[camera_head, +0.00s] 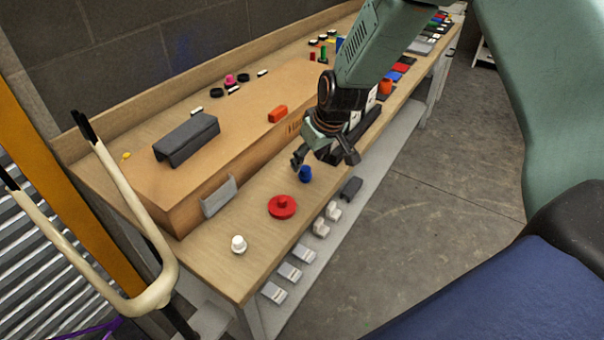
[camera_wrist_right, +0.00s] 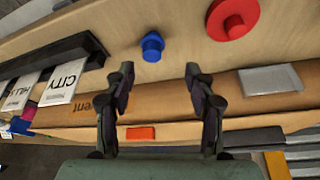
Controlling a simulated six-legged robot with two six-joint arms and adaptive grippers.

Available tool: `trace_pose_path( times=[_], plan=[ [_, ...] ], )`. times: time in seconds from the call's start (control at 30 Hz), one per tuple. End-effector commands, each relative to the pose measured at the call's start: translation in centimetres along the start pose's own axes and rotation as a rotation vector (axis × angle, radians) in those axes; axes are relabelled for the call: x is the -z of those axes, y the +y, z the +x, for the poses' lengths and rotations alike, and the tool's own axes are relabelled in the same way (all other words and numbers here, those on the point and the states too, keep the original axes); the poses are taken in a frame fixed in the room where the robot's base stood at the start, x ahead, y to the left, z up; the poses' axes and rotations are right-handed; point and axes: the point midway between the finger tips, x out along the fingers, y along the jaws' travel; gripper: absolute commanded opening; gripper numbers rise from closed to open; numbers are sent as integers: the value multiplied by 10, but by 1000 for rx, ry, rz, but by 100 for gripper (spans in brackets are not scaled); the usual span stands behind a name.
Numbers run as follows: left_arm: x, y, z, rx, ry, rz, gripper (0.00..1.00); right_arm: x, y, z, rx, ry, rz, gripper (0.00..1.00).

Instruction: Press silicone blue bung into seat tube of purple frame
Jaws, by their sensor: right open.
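The blue bung (camera_head: 305,174) stands on the wooden bench, between the large box and the bench's front edge. It also shows in the right wrist view (camera_wrist_right: 152,46), beyond and roughly between my fingertips. My right gripper (camera_head: 325,160) is open and empty, close above and beside the blue bung; I see no contact. In the wrist view its two fingers (camera_wrist_right: 160,74) are spread apart. Only a thin purple sliver (camera_head: 90,332), perhaps the purple frame, shows at the bottom left; its seat tube is not visible. My left gripper is out of view.
A red stepped bung (camera_head: 282,207) and a white bung (camera_head: 238,244) stand on the bench nearby. A long cardboard box (camera_head: 150,190) lies behind them. A cream fork-shaped tube with black tips (camera_head: 155,290) rises at the left. The bench front between the bungs is clear.

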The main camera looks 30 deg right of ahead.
Motion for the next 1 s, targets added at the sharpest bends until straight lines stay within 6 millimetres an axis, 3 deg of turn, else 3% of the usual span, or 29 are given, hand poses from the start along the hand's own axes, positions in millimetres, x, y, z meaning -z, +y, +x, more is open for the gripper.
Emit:
trace_pose_path(
  times=[0.53,0.83,1.0],
  plan=[
    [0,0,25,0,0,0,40,3,8,62,0,1,-1,55],
    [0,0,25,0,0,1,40,5,9,66,1,2,-2,55],
    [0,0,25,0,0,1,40,5,9,66,1,2,-2,41]
  ],
)
